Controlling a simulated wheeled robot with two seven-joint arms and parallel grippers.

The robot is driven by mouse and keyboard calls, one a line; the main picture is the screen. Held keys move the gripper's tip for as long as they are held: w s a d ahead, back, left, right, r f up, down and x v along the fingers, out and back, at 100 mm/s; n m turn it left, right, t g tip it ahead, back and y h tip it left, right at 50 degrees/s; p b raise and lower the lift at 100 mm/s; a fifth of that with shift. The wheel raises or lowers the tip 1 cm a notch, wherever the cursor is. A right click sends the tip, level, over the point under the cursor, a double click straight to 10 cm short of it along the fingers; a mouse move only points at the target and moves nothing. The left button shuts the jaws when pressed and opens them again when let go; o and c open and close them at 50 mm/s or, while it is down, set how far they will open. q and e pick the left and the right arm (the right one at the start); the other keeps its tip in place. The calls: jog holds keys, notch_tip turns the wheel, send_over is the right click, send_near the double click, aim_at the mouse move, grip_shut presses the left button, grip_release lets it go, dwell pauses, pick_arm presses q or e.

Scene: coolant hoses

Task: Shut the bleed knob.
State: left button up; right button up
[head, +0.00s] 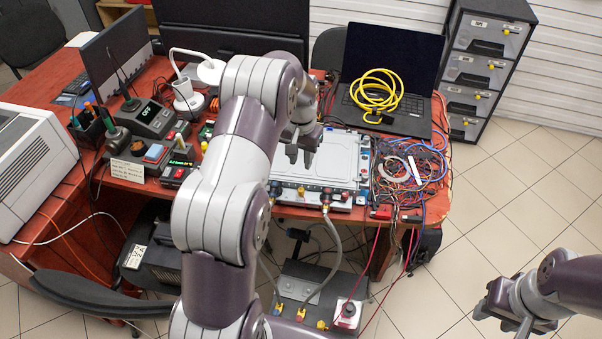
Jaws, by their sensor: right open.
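A flat light-grey unit (330,172) lies on the red desk, with hose fittings along its front edge. A grey hose (337,250) runs from a front fitting down to a grey box (297,289) below. My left gripper (300,157) points down over the back left part of the unit; its jaw gap is too small to judge, and my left arm hides the area left of it. My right gripper (505,312) is open and empty over the floor at lower right.
A laptop (392,75) with a coiled yellow cable (375,92) stands behind the unit. Tangled wires (412,170) lie to its right. A drawer cabinet (485,60) stands at back right. The tiled floor at right is clear.

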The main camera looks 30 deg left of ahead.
aim_at(301, 189)
pick_arm(q)
jog(key=shift+r, duration=0.5)
jog(key=shift+r+p, duration=0.3)
jog(key=shift+p, duration=0.1)
notch_tip(301, 189, down, 13)
jog(key=n+p, duration=0.6)
jog(key=p, duration=0.6)
jog(key=shift+r, duration=0.2)
jog(key=shift+f, duration=0.45)
grip_shut()
